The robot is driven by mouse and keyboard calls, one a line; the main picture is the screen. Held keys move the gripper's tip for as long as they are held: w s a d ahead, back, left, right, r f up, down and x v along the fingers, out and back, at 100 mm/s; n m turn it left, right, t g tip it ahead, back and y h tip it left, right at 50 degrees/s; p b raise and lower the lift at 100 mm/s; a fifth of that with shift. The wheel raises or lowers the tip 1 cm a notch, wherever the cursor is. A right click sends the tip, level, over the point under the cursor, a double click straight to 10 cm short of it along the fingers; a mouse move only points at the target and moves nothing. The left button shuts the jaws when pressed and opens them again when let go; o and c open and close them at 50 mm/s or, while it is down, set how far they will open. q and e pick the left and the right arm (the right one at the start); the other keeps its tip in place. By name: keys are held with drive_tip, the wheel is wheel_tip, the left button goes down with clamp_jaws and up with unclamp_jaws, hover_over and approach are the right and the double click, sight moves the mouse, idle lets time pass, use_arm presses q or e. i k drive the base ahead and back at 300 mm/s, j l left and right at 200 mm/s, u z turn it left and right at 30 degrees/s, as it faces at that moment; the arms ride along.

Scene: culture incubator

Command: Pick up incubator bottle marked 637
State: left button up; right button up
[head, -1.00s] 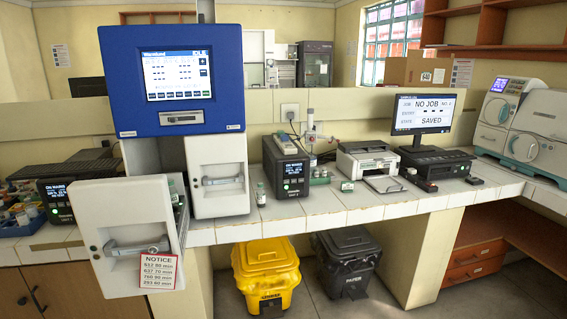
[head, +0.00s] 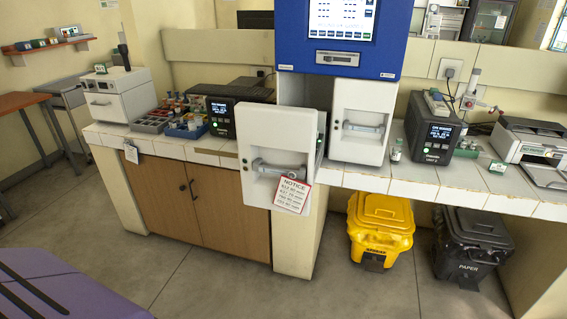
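The blue and white incubator (head: 341,50) stands on the counter. Its left drawer (head: 270,142) is pulled out towards me and carries a notice (head: 292,194) with several lines of numbers, too small to read surely. Its right drawer front (head: 361,105) is not pulled out like the left one. A dark strip with a small green spot shows at the left drawer's right side; its contents are mostly hidden. A small clear bottle (head: 396,151) stands upright on the counter right of the incubator; its marking is unreadable. Neither gripper is in view.
A black device (head: 432,132) and a printer (head: 533,147) stand to the right. Racks of bottles (head: 185,122) and a white machine (head: 118,95) are at left. Yellow (head: 380,225) and black (head: 472,243) bins stand below. A purple surface (head: 70,285) fills the lower left; grey floor is clear beyond.

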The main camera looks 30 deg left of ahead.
sight(193, 125)
drive_tip(key=i+j+u, duration=0.15)
drive_tip(key=j, duration=0.5)
drive_tip(key=i+j+u, duration=0.15)
drive_tip(key=j, duration=0.45)
drive_tip(key=i+j+u, duration=0.2)
drive_tip(key=i+j, duration=0.15)
drive_tip(key=j, duration=0.2)
drive_tip(key=i+j+u, duration=0.15)
drive_tip(key=i+j, duration=0.15)
drive_tip(key=j, duration=0.25)
drive_tip(key=i+j+u, duration=0.15)
drive_tip(key=i+j, duration=0.2)
drive_tip(key=j, duration=0.15)
drive_tip(key=i+j+u, duration=0.15)
drive_tip(key=i+j, duration=0.2)
drive_tip(key=j, duration=0.1)
